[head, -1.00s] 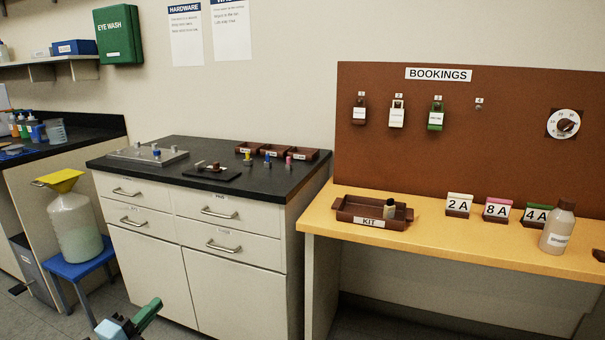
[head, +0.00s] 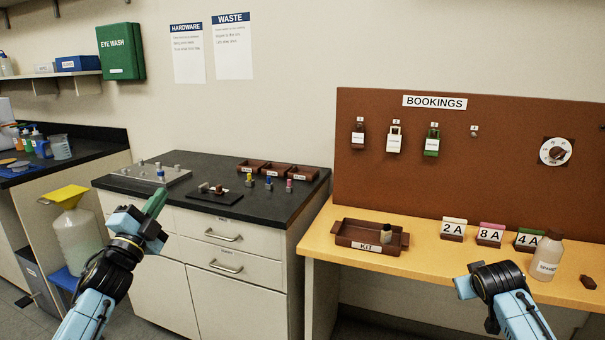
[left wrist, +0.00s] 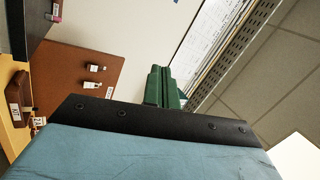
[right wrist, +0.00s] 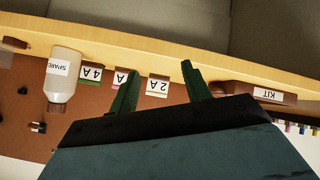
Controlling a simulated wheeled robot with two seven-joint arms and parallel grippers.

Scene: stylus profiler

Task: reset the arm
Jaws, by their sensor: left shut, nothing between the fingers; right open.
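A small device on a black base (head: 214,194), with a brown part on it, sits on the dark counter; whether it carries the arm of the task I cannot tell. Left of it lies a grey metal plate (head: 135,178) with several knobs. My left gripper (head: 156,203) is in front of this counter, green fingers pointing up; in the left wrist view its fingers (left wrist: 163,88) are together and empty. My right arm is low in front of the yellow bench; in the right wrist view its green fingers (right wrist: 157,82) are spread and empty.
The dark counter (head: 285,208) also holds brown trays (head: 276,171) and several coloured pegs. The yellow bench (head: 420,255) bears a KIT tray (head: 348,235), number blocks (head: 490,234) and a white bottle (head: 547,258). A jug with a yellow funnel (head: 68,196) stands at left.

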